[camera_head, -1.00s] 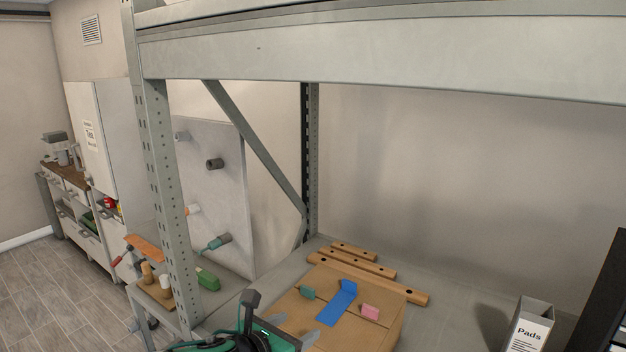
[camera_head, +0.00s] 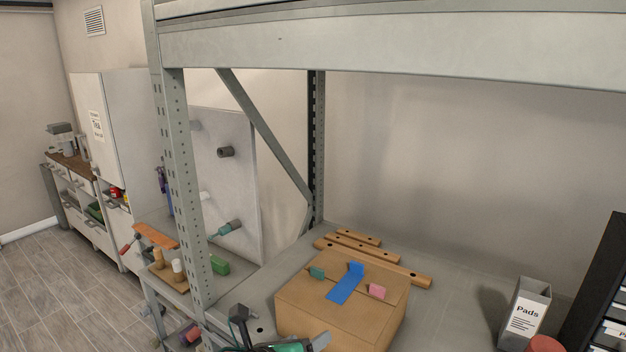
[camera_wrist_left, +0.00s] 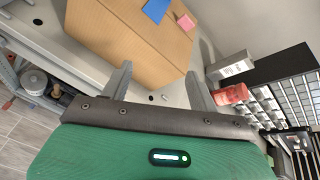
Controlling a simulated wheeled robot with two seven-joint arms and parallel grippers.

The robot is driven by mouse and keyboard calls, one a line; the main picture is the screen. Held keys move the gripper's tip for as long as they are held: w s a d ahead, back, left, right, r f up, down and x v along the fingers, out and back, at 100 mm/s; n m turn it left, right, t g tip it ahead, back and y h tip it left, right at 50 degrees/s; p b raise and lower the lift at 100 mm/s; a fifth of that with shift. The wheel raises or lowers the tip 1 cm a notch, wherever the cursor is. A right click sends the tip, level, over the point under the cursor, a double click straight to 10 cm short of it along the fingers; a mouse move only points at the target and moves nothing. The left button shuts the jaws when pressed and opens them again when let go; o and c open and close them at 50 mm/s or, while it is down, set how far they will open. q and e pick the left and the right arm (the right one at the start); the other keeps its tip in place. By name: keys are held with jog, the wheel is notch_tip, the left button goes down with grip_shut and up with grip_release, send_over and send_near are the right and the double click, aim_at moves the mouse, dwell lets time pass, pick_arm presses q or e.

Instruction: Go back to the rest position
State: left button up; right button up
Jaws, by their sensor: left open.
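My left gripper (camera_head: 312,343) shows at the bottom edge of the head view, partly cut off, in front of a cardboard box (camera_head: 335,318). In the left wrist view the two grey fingers of my left gripper (camera_wrist_left: 160,84) stand wide apart with nothing between them. The box (camera_wrist_left: 125,32) lies beyond the fingertips there. On the box's top are a blue strip (camera_head: 345,286), a green piece (camera_head: 317,272) and a pink piece (camera_head: 376,290). My right gripper is not in view.
The box rests on a grey rack shelf (camera_head: 450,285) with several wooden bars (camera_head: 372,258) behind it. A rack post (camera_head: 182,190) stands left of my arm, and a beam (camera_head: 400,45) crosses above. A "Pads" holder (camera_head: 526,310) stands at right. Bare shelf lies between.

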pick_arm(q)
jog(key=s+a+f+n+g+y, duration=0.4)
jog(key=s+a+f+n, duration=0.8)
jog(key=n, duration=0.5)
jog(key=s+a+f+n+g+y, duration=0.35)
jog(key=s+a+f+n, duration=0.8)
jog(key=n, duration=0.65)
notch_tip(320, 180, down, 31)
jog(key=s+d+g+b, duration=0.1)
jog(key=s+d+b, duration=0.1)
jog(key=s+d, duration=0.1)
jog(key=s+a+f+b, duration=0.1)
jog(key=s+a+f, duration=0.1)
jog(key=s+f, duration=0.7)
jog(key=s+a+f+m+g+b, duration=0.1)
jog(key=s+a+f, duration=0.1)
jog(key=s+f, duration=0.7)
notch_tip(320, 180, down, 4)
jog(key=shift+s+r, duration=0.2)
jog(key=shift+s, duration=0.1)
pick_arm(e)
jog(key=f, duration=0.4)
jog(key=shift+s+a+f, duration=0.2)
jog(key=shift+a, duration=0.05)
